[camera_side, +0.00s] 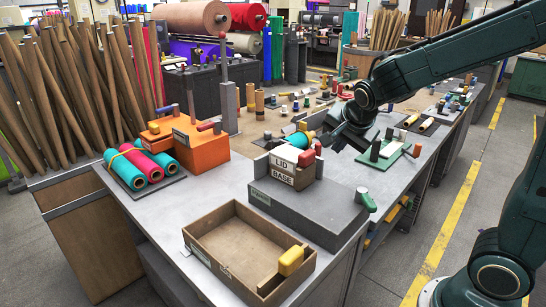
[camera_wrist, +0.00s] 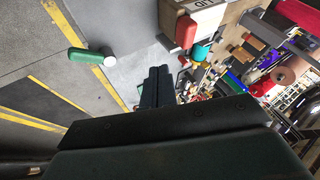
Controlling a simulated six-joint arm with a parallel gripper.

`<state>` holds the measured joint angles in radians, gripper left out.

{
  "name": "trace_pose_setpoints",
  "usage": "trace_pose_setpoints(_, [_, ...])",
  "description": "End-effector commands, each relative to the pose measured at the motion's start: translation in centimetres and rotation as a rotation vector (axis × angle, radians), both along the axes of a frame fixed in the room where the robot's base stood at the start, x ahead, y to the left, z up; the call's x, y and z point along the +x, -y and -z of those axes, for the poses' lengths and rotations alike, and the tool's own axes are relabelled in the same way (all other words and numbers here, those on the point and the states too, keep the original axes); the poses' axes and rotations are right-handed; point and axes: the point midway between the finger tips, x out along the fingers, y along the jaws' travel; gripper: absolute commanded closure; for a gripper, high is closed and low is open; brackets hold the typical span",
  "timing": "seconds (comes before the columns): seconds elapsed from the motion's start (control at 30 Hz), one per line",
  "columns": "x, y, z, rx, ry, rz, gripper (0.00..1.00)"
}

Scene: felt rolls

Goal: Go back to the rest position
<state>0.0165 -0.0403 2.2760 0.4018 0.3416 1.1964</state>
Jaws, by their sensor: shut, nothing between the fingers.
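My gripper (camera_side: 340,138) hangs in the air at the end of my dark green arm, just right of and above the LID and BASE boxes in the side view. Its two dark fingers (camera_wrist: 157,88) are shut together in the wrist view, with nothing between them. The LID box (camera_side: 285,158) sits on the BASE box (camera_side: 291,178), on a grey block (camera_side: 305,212). The LID box also shows in the wrist view (camera_wrist: 205,14), next to a red-ended thing (camera_wrist: 186,32). Teal and red felt rolls (camera_side: 146,164) lie side by side on a dark mat at the left.
An open brown tray (camera_side: 215,262) with a yellow-handled tool (camera_side: 290,261) stands at the bench front. An orange block (camera_side: 200,146) is behind. A green-handled tool (camera_side: 366,201) is at the grey block's right edge. A green board (camera_side: 380,153) lies near my gripper. Tubes stand at left.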

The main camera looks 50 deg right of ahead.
Motion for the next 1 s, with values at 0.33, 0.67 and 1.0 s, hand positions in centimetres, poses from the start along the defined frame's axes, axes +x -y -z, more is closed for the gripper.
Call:
trace_pose_setpoints(0.33, [-0.7,-0.4,-0.5,-0.005,-0.016,-0.041,1.0])
trace_pose_setpoints(0.67, [-5.2,-3.4,-2.7,-0.058,-0.113,-0.356,1.0])
trace_pose_setpoints(1.0, [-12.3,-7.4,-4.4,-0.187,-0.221,-0.849,1.0])
